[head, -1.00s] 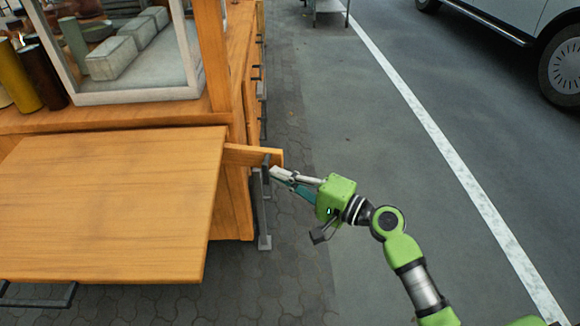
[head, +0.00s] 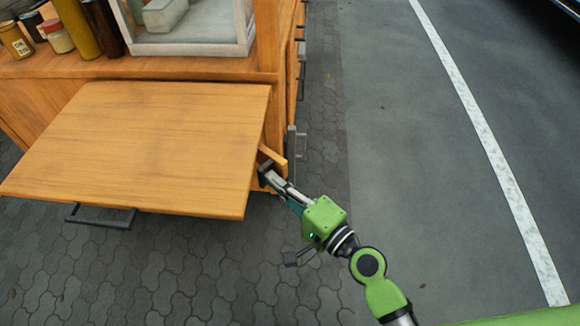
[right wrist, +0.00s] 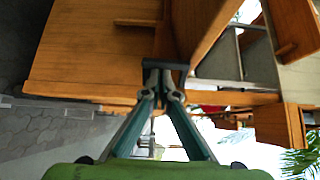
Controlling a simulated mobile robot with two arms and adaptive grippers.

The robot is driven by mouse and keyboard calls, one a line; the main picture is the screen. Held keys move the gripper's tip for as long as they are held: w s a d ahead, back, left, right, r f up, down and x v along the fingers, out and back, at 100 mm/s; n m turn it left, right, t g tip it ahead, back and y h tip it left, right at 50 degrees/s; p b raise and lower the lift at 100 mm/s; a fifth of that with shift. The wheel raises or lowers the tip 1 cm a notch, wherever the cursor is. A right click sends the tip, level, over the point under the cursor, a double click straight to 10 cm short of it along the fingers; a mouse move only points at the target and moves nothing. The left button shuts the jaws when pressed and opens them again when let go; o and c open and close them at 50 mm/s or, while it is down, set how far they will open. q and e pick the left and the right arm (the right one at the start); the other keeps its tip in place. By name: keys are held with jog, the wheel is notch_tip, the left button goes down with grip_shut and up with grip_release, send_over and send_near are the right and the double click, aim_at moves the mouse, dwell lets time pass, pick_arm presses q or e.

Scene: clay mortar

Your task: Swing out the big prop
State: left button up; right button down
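The wooden flap (head: 140,140) of the orange cabinet sticks out level at the left of the head view. The big prop (head: 274,158) is a short wooden arm showing beside the flap's right edge, angled towards me; the flap hides part of it. A dark handle (head: 264,170) sits at its end. My right gripper (head: 270,178) reaches it from the lower right. In the right wrist view its two fingers come together on the dark handle (right wrist: 166,66), so it looks shut on it. My left gripper is not in view.
The cabinet top holds a glass-sided case (head: 190,48) and several jars and bottles (head: 85,28). A dark bar handle (head: 100,216) hangs under the flap's front edge. Drawer handles line the cabinet's right side. Paving and asphalt (head: 420,180) to the right are clear.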

jog(key=shift+s+a, duration=0.9)
jog(key=shift+a, duration=0.15)
jog(key=shift+d, duration=0.15)
